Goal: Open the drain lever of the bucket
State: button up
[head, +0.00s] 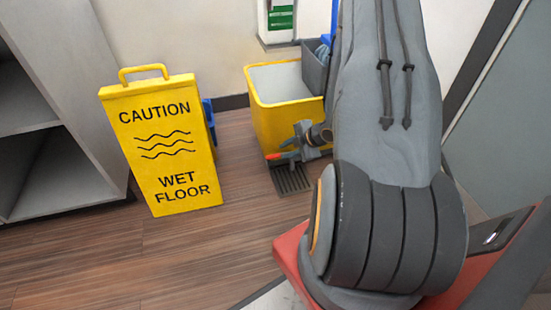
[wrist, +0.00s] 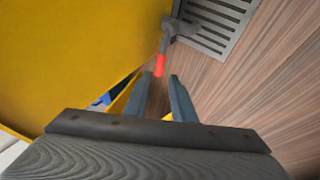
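The yellow bucket (head: 286,85) stands on the floor near the back wall, partly hidden by my arm. It fills the upper left of the wrist view (wrist: 70,60). Its drain lever (wrist: 165,42) is a grey bar with a red tip (wrist: 160,66), low beside the bucket wall. The red tip also shows in the head view (head: 273,156). My gripper (wrist: 162,80) is open, one finger on each side of the line of the lever. The red tip appears at or just beyond the fingertips; I cannot tell whether they touch it.
A dark floor grate (head: 292,179) lies below the bucket's front. A yellow wet-floor sign (head: 162,148) stands left of the bucket. A grey shelf (head: 62,120) is at the far left. The wooden floor (head: 150,255) in front is clear.

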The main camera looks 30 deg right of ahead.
aim_at(274, 156)
jog(key=b+x, duration=0.3)
jog(key=x, duration=0.4)
jog(key=shift+w+f, duration=0.15)
grip_shut()
